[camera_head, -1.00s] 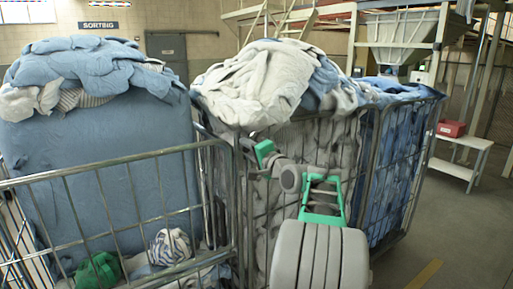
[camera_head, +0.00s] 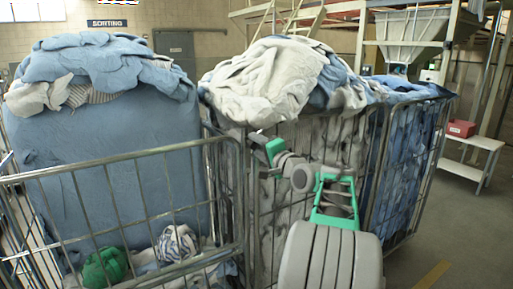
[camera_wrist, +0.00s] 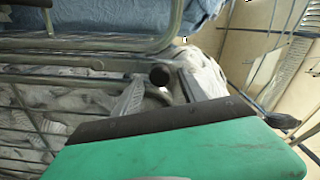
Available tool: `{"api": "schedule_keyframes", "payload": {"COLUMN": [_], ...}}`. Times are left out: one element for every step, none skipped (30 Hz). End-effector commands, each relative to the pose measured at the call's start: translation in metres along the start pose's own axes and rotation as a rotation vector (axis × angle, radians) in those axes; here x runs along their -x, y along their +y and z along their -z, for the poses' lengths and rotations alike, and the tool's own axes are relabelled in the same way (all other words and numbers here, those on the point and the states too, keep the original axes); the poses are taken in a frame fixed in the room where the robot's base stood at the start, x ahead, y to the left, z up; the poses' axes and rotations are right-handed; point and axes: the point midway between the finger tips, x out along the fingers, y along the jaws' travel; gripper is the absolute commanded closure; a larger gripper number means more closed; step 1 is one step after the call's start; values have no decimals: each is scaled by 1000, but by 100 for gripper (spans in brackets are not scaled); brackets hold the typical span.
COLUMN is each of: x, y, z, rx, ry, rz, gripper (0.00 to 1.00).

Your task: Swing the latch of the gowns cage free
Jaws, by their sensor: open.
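Wire cages stand side by side; no label marks the gowns cage. The middle cage (camera_head: 250,215) is heaped with white and blue linen. My gripper (camera_head: 257,138) is at its near left corner post, below the heaped linen; its fingers are too small to make out there. In the wrist view my gripper (camera_wrist: 160,88) is open. A dark round bar end (camera_wrist: 159,75), possibly part of the latch, shows between the two fingers. I cannot tell whether they touch it. The rest of the latch is not clear.
A red box (camera_head: 461,128) sits on a white bench (camera_head: 468,169) at right. Floor (camera_head: 470,235) is clear there.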

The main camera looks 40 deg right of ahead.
Motion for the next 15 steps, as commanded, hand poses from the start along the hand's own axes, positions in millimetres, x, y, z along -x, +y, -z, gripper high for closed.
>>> {"api": "schedule_keyframes", "payload": {"x": [11, 17, 26, 33, 39, 46, 51, 55, 60, 62, 63, 64, 65, 65, 65], "y": [4, 4, 4, 4, 4, 4, 4, 3, 2, 2, 2, 2, 1, 1, 1], "z": [0, 0, 0, 0, 0, 0, 0, 0, 0, 0, 0, 0, -1, -1, -1], "rx": [2, 3, 2, 2, 3, 2, 2, 2, 1, 1, 0, 0, 0, 0, 0], "ry": [4, 5, 5, 5, 5, 5, 5, 4, 3, 2, 2, 1, 0, 0, 0], "rz": [0, 1, 0, 0, -1, 0, 0, 0, 0, -1, -1, -1, -1, -1, -1], "gripper": [50, 50, 50, 50, 50, 50, 50, 50, 50, 50, 50, 50, 50, 50, 50]}}
